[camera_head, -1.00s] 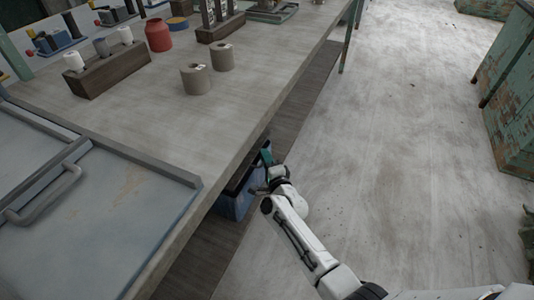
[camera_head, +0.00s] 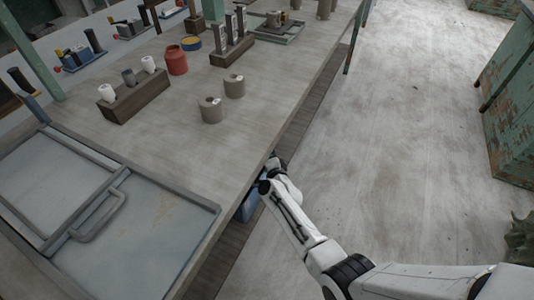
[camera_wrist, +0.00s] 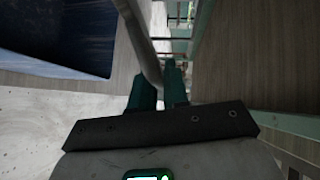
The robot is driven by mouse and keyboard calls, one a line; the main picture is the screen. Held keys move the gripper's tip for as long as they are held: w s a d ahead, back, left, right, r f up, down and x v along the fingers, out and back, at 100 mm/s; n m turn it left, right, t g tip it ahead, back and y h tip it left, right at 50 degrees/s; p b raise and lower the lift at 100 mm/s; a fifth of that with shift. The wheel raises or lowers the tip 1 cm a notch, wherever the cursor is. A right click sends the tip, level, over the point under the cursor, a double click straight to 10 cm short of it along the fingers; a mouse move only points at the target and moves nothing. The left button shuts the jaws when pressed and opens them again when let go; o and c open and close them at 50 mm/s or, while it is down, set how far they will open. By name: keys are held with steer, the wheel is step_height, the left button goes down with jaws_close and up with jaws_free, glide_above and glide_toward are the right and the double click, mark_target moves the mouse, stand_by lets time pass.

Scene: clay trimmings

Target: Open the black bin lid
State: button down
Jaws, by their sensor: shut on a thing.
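The blue bin (camera_head: 248,207) stands under the workbench's edge in the head view, mostly hidden by the tabletop and my arm. In the wrist view a dark blue part of the bin (camera_wrist: 55,38) fills the upper left. My gripper's teal fingers (camera_wrist: 160,84) are shut on a thin, curved greyish edge. This looks like the bin lid (camera_wrist: 141,42), seen nearly edge-on and apart from the blue part. In the head view the fingertips are hidden behind my wrist and the table edge. How far the lid is tilted cannot be told.
The workbench (camera_head: 165,150) overhangs the bin close to my wrist. A grey panel with a handle (camera_head: 150,240) lies on its near end; pots (camera_head: 211,110) and a red jar (camera_head: 177,62) stand farther back. The floor (camera_head: 400,150) to the right is clear up to a green cabinet (camera_head: 510,120).

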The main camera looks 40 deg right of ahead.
steer(key=shift+w+a+r+p, duration=0.2)
steer(key=shift+w+r+p, duration=0.35)
steer(key=shift+r+p, duration=0.35)
steer(key=shift+w+a+r+p, duration=0.25)
steer(key=shift+w+r+p, duration=0.35)
steer(key=shift+r, duration=0.45)
steer(key=shift+w+a+r+p, duration=0.2)
steer(key=shift+w+r+p, duration=0.3)
steer(key=shift+r+p, duration=0.4)
steer(key=shift+r, duration=0.1)
steer(key=c, duration=1.4)
jaws_free()
steer(key=shift+o, duration=0.7)
steer(key=shift+d, duration=0.1)
steer(key=shift+s, duration=0.1)
steer(key=p+v, duration=0.5)
steer(key=v, duration=0.5)
steer(key=shift+s+p, duration=0.3)
steer(key=shift+p, duration=0.1)
